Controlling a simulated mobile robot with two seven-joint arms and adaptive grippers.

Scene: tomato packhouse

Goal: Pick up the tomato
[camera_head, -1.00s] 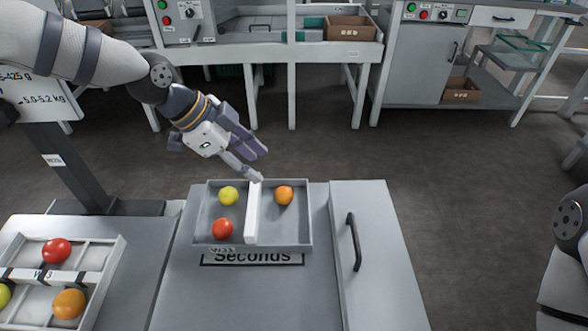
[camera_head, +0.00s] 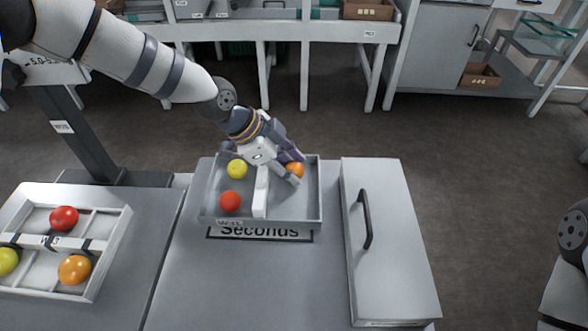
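The grey two-compartment tray (camera_head: 312,205) stands behind the "Seconds" label. An orange tomato (camera_head: 297,170) lies in its right compartment. A yellow tomato (camera_head: 237,169) and a red tomato (camera_head: 230,202) lie in its left compartment, beyond a white divider (camera_head: 261,192). My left gripper (camera_head: 295,172) reaches down into the right compartment, with its fingers apart on either side of the orange tomato. The fingers partly cover this tomato, and contact is not clear. My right arm shows at the right edge, but its gripper is out of view.
A white sectioned tray (camera_head: 112,243) at left holds a red tomato (camera_head: 64,218), an orange tomato (camera_head: 75,269) and a yellow tomato (camera_head: 8,261). A grey box with a dark handle (camera_head: 395,240) stands close right of the Seconds tray. Benches stand behind.

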